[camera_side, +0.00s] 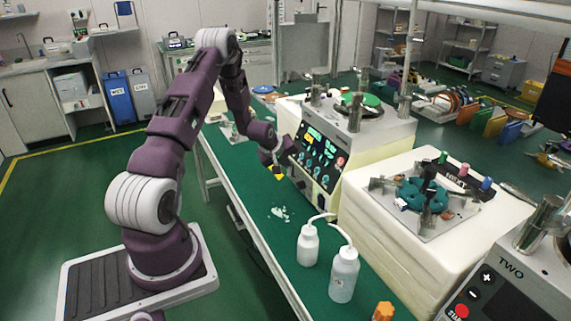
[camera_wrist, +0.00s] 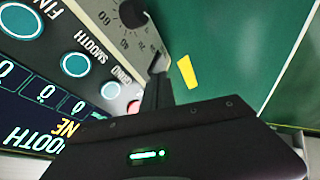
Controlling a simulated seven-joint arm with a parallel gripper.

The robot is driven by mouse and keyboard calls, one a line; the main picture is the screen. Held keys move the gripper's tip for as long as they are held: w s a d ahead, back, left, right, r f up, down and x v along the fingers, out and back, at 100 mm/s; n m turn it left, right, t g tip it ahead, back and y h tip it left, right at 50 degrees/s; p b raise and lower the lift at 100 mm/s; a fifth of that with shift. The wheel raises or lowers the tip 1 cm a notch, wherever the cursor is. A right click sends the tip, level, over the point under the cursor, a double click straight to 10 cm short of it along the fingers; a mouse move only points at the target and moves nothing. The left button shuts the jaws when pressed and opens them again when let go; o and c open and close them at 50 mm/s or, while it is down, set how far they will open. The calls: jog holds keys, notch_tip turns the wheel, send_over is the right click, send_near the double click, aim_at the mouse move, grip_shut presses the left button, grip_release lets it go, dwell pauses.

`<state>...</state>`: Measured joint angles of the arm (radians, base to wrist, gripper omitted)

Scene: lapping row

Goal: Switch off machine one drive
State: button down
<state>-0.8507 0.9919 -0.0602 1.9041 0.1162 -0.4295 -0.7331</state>
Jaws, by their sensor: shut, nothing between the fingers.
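Machine one (camera_side: 372,135) is a cream housing with a dark, slanted control panel (camera_side: 322,158), behind the middle machine in the side view. The panel has teal buttons and a red button (camera_side: 341,161). In the wrist view, teal round buttons (camera_wrist: 75,64) carry labels such as SMOOTH, beside a grey dial scale with a black knob (camera_wrist: 133,12). A red part (camera_wrist: 134,107) shows partly behind my finger. My gripper (camera_side: 288,148) is shut and empty, close to the panel's left side. Its dark fingers (camera_wrist: 158,85) also show in the wrist view; contact cannot be told.
Two white wash bottles (camera_side: 344,275) and an orange cap-like piece (camera_side: 383,311) stand on the green bench. A crumpled pale scrap (camera_side: 280,213) lies there too. A middle machine (camera_side: 420,205) and machine TWO (camera_side: 510,280) stand nearer. A yellow mark (camera_wrist: 187,72) lies on green.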

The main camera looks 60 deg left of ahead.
jog(key=shift+s, duration=0.15)
jog(key=a+v, duration=0.1)
jog(key=v, duration=1.1)
jog(key=shift+s, duration=0.4)
